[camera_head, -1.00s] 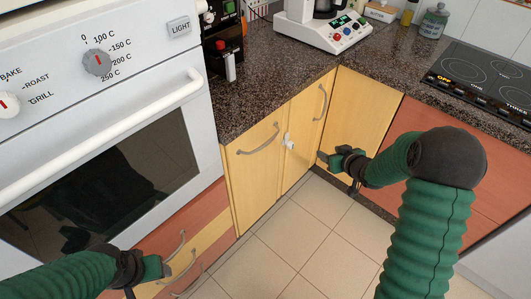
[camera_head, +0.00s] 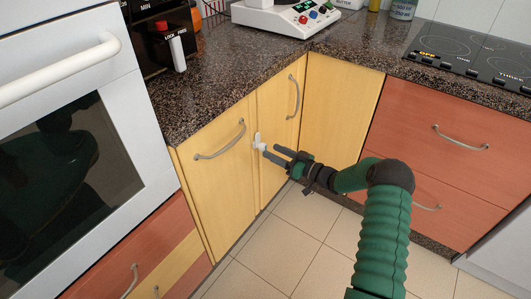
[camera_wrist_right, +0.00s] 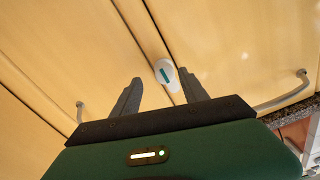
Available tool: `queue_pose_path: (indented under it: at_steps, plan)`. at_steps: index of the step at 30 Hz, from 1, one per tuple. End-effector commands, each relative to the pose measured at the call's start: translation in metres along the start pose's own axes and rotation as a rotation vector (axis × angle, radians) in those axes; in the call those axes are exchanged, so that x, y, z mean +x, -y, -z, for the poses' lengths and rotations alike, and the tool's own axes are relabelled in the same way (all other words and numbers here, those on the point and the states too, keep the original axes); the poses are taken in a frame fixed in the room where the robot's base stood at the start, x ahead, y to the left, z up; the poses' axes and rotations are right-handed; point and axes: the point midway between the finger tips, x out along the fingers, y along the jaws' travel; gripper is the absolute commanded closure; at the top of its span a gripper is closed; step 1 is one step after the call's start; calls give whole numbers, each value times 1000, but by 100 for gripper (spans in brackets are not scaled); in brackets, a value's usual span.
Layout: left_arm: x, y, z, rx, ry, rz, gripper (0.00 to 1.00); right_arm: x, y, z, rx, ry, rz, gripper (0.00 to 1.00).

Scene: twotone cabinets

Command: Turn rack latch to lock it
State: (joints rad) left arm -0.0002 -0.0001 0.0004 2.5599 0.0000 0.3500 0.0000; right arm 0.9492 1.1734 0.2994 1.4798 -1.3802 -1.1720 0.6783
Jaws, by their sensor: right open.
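A small white latch (camera_head: 258,141) sits at the seam between two yellow cabinet doors under the counter. In the right wrist view the latch (camera_wrist_right: 165,72) is white and rounded with a teal bar mark. My right gripper (camera_head: 269,150) is open, with its dark fingertips close in front of the latch. In the wrist view the latch shows between the open fingers (camera_wrist_right: 160,90); I cannot tell whether they touch it. My left gripper is out of view.
The yellow doors have curved metal handles (camera_head: 221,143). A white oven (camera_head: 140,60) stands at the left. On the counter (camera_head: 215,85) are a red-topped device marked LOCK and FREE (camera_head: 177,50) and a white appliance (camera_head: 270,18). Red drawers (camera_head: 415,120) are at the right.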

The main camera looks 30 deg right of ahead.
Motion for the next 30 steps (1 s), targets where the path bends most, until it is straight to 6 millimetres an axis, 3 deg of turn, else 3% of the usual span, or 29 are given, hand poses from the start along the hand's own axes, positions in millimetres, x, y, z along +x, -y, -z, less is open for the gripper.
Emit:
queue_pose_path:
  at_steps: [3, 6, 16, 27, 30]
  plan:
    - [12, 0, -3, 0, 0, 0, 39, 25, 1, -2, -2, -1, 1, 48]
    - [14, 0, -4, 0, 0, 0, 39, 37, 1, -1, -2, -1, 1, 48]
    - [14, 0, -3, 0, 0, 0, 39, 42, 0, 0, 1, -1, -1, 48]
    - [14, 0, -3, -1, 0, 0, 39, 42, 0, 1, 0, -1, -1, 97]
    - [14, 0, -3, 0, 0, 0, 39, 42, 0, 1, 0, -2, -1, 100]
